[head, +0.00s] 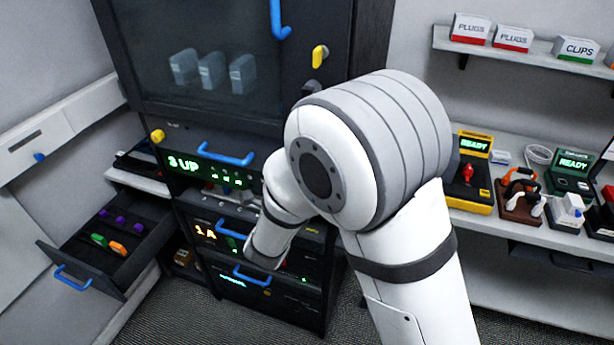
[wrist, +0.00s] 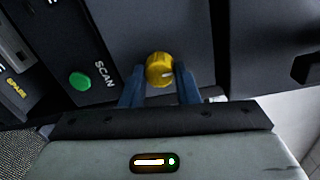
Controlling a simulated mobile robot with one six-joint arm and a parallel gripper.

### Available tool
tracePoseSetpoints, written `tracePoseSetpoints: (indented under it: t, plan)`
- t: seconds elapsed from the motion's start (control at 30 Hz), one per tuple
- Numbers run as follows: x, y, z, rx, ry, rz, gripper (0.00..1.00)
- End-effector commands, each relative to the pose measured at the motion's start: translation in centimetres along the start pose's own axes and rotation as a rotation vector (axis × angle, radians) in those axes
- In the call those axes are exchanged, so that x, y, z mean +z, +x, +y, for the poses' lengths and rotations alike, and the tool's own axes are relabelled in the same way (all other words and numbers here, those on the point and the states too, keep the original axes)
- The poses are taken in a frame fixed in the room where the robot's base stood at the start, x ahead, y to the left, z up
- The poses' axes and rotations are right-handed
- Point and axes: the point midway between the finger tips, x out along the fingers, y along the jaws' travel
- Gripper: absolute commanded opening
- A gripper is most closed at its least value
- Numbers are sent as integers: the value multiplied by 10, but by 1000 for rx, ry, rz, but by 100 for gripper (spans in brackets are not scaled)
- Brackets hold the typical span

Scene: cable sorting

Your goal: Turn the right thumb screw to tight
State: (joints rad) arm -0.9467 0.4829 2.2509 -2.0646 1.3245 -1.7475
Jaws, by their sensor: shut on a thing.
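In the head view my own arm covers the gripper and this screw. Another yellow knob (head: 157,136) shows at the left end of the unit reading "3 UP" (head: 184,164).
A green button (wrist: 81,81) marked SCAN is left of the knob. Blue handles (head: 226,155) stick out from the rack front. An open drawer (head: 110,245) juts out at the left. A shelf with boxed devices (head: 470,175) is at the right.

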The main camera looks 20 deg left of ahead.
Motion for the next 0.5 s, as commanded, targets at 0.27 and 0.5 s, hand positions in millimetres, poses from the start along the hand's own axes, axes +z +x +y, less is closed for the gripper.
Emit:
tracePoseSetpoints:
  t: [0.27,0.5]
  plan:
    - [0,0,1,2,-1,0,34]
    - [0,0,0,1,0,0,50]
